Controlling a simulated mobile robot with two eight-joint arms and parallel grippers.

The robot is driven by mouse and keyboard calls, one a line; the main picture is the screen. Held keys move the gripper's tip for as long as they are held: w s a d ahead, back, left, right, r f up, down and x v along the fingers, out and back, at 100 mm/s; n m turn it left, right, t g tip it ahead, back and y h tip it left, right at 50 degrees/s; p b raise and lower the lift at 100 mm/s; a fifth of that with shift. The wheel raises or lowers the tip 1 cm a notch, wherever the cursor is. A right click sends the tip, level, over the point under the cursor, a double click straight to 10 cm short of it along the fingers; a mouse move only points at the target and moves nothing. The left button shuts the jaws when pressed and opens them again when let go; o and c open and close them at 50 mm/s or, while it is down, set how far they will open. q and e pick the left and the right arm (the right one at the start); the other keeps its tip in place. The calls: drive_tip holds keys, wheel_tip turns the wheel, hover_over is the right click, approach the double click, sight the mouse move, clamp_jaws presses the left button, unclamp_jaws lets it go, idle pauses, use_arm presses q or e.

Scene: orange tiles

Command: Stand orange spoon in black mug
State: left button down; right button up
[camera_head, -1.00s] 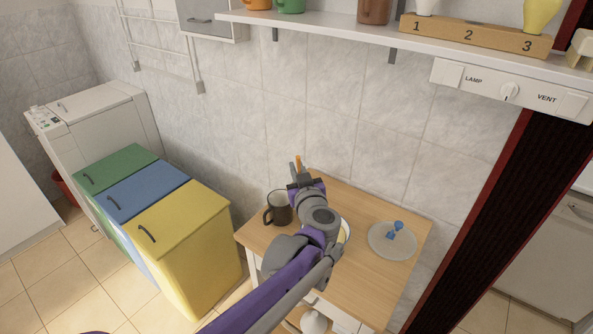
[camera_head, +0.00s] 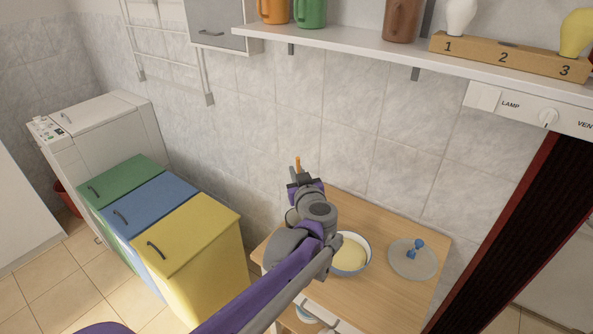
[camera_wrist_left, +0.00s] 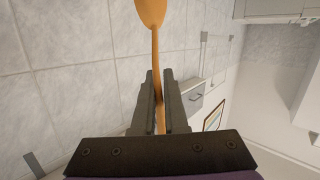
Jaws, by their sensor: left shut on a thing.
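My left gripper (camera_head: 297,180) is shut on the orange spoon (camera_head: 298,164) and holds it up above the back of the small table. In the left wrist view the spoon's handle is between the fingers (camera_wrist_left: 162,104), and its bowl (camera_wrist_left: 150,12) points away from the gripper. The black mug (camera_head: 291,217) is mostly hidden behind my left arm; only a sliver seems to show at the arm's left side. The gripper and spoon appear above the mug in the picture; how far apart they are I cannot tell. My right gripper is not in view.
A bowl with yellowish contents (camera_head: 366,262) stands on the wooden table (camera_head: 381,224) right of my arm. A grey plate (camera_head: 427,270) with a blue object (camera_head: 416,247) is farther right. A wall shelf (camera_head: 345,47) with mugs hangs above. Coloured bins (camera_head: 187,235) stand left.

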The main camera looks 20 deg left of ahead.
use_arm(q)
drive_tip(key=shift+f+b, duration=0.85)
drive_tip(key=shift+f, duration=1.35)
wheel_tip(320, 180, down, 3)
drive_tip(key=shift+r+b, duration=0.15)
drive_tip(key=shift+b, duration=0.9)
drive_tip(key=shift+f+b, duration=2)
drive_tip(key=shift+f, duration=0.55)
drive_tip(key=c, duration=0.9)
unclamp_jaws()
drive_tip(key=v, duration=1)
drive_tip(key=shift+s+d+r, duration=0.1)
drive_tip(key=shift+s+d, duration=0.1)
drive_tip(key=shift+s, duration=0.1)
